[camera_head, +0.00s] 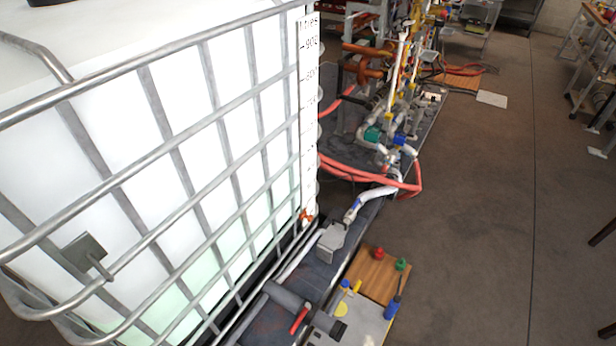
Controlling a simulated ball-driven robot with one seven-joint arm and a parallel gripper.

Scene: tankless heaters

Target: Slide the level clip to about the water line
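A large white tank (120,105) in a metal bar cage (150,160) fills the left side. A pale green tint shows low in the tank, with a soft upper edge that looks like the water line. A white level scale (309,110) with printed marks runs down the tank's right corner. A small orange-red piece (306,216), which looks like the level clip, sits near the scale's lower end. It looks lower than the top of the green tint, but the slant makes this hard to judge. My gripper is not in view.
A wooden board (374,275) with red and green knobs and a light panel with small tools lie on the floor-level platform at bottom centre. Red hoses (400,185) and a pipe rack (395,90) stand behind. Dark floor (480,230) at right is clear; a workbench (590,60) is far right.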

